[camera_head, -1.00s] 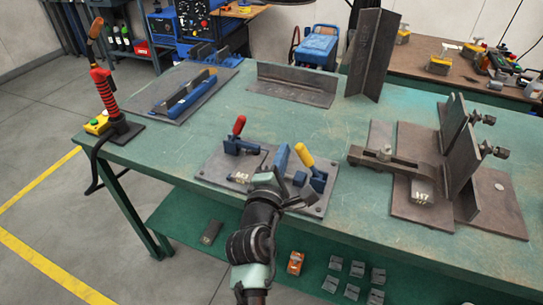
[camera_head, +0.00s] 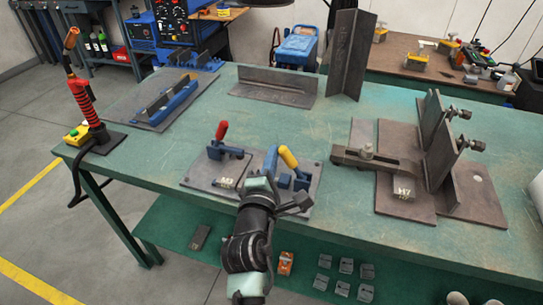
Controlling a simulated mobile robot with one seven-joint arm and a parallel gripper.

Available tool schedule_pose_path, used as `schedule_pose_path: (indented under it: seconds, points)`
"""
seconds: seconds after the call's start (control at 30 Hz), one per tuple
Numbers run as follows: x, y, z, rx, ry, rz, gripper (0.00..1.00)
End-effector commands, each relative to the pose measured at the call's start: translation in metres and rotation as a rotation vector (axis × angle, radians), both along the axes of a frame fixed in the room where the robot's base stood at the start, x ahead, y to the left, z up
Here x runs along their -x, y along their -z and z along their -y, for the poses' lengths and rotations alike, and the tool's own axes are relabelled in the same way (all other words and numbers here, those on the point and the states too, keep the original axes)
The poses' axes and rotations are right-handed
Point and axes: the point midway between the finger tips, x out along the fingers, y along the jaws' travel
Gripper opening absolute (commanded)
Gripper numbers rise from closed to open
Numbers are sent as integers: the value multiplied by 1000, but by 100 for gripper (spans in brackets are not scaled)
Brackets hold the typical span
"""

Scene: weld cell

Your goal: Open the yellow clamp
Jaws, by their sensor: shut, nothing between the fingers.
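The yellow-handled clamp (camera_head: 288,157) stands on the right part of a grey fixture plate (camera_head: 197,177) on the green table. Its handle leans up and to the left above a blue body (camera_head: 299,182). My gripper (camera_head: 268,170) is shut and empty, just left of the yellow handle and over the plate. A blue upright piece shows there; I cannot tell whether it belongs to the gripper or the clamp. Contact with the handle cannot be made out. My wrist hides the plate's front middle.
A red-handled clamp (camera_head: 221,131) stands left on the same plate, beside a block marked in white (camera_head: 225,183). A steel fixture (camera_head: 408,185) with upright plates stands to the right. A red-and-black torch (camera_head: 80,95) stands at the left corner.

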Motion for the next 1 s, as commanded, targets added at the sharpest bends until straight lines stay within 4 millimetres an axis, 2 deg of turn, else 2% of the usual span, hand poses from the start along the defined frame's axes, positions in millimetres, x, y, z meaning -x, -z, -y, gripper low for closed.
schedule_pose_path:
  seconds: [0.47,1.0]
  points:
    - [4,-9,12,-131,4,43,0]
    - [17,-25,52,-594,4,193,0]
